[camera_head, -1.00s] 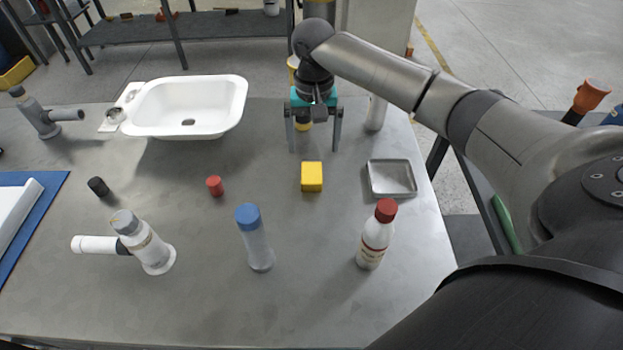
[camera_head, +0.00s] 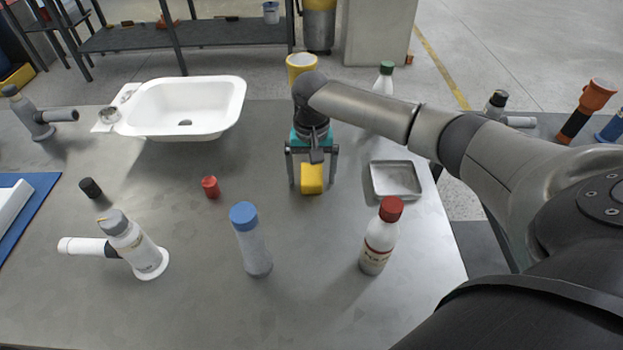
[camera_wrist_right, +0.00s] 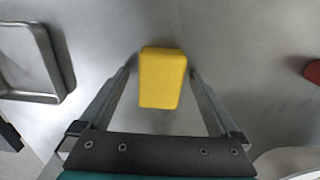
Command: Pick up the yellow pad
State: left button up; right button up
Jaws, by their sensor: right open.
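The yellow pad (camera_head: 312,180) is a small block lying on the grey table, near its middle right. It also shows in the right wrist view (camera_wrist_right: 162,78), between the fingers. My right gripper (camera_head: 312,183) is open, with one finger on each side of the pad. The top back part of the pad is partly hidden by the gripper in the head view. My left gripper is not in view.
A metal tray (camera_head: 396,181) lies right of the pad. A red-capped bottle (camera_head: 378,240), a blue-capped bottle (camera_head: 252,245) and a red cap (camera_head: 210,187) stand nearby. A white basin (camera_head: 185,108) is at the back left. The table just in front of the pad is clear.

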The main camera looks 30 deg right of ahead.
aim_at(311, 173)
jog(key=shift+c, duration=0.4)
jog(key=c, duration=1.4)
jog(key=shift+o, duration=0.2)
jog(key=shift+r, duration=0.15)
notch_tip(311, 173, up, 20)
jog(key=p, duration=0.5)
